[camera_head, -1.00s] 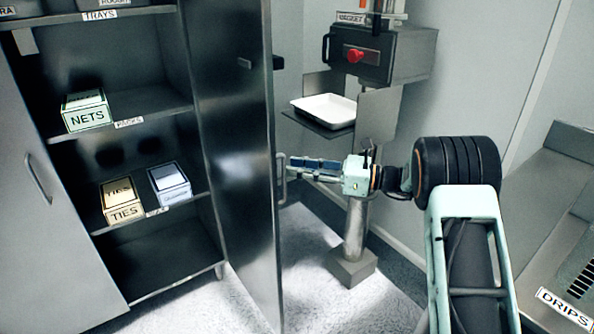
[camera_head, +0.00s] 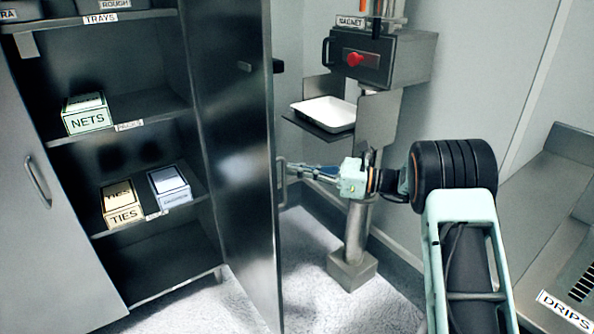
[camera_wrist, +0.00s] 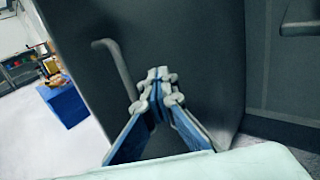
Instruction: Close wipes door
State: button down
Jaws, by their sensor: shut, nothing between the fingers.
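The open cabinet door (camera_head: 235,170) is a tall dark metal panel that stands out from the cabinet, with its outer side toward my arm. Its bar handle (camera_head: 281,184) is on that outer side near the free edge. In the wrist view the door (camera_wrist: 205,60) fills the middle, and its handle (camera_wrist: 118,68) is left of my fingers. My gripper (camera_head: 290,170) is shut and empty, with its fingertips close to the door's outer face by the handle. In the wrist view the fingertips (camera_wrist: 158,75) are together; I cannot tell whether they touch the door.
The other door (camera_head: 30,200) is at the left. A metal stand with a white tray (camera_head: 325,112) is behind my gripper. A DRIPS counter (camera_head: 560,230) is at the right.

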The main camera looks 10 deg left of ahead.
jog(key=c, duration=2.1)
grip_release()
jog(key=shift+d, duration=3.75)
